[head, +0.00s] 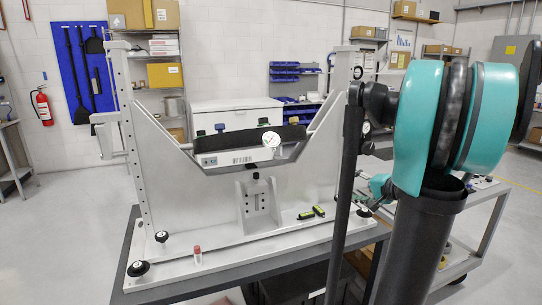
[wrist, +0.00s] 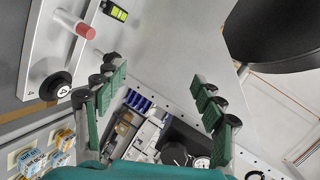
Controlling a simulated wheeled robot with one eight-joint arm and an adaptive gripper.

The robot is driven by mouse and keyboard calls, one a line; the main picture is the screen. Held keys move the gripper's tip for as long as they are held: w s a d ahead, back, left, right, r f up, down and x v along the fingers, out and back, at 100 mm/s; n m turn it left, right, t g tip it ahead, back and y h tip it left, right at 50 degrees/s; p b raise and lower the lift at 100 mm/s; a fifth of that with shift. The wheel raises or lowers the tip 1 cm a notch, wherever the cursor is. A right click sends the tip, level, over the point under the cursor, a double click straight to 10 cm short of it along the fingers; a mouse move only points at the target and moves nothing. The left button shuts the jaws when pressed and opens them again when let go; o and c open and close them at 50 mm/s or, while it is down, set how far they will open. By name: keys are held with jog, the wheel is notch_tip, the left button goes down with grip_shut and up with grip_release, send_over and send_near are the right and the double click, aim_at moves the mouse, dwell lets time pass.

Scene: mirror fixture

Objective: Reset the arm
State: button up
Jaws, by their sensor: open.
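My gripper (wrist: 160,82) is open in the wrist view, its green-padded fingers wide apart with nothing between them. My teal and black arm fills the right of the head view and hides part of the fixture's right end. The white mirror fixture (head: 160,185) stands on a dark-edged table. In the wrist view the fixture's pale base carries a red-capped tube (wrist: 75,23) and a black knob (wrist: 55,85), both left of my fingers.
The red-capped tube (head: 197,255) stands at the base's front, near black knobs (head: 139,268). A grey cart (head: 488,205) stands behind my arm. Shelves and a white chest (head: 235,107) are behind. Open floor lies left.

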jog(key=s+a+f+n+g+h, duration=0.2)
jog(key=s+a+f+n+g, duration=0.25)
jog(key=s+a+f, duration=0.6)
jog(key=s+f+n+g+h, duration=0.3)
jog(key=s+f, duration=0.6)
jog(key=s, duration=0.4)
jog(key=shift+s+a+f+n+h, duration=0.25)
jog(key=shift+n+h, duration=0.6)
jog(key=shift+h, duration=0.25)
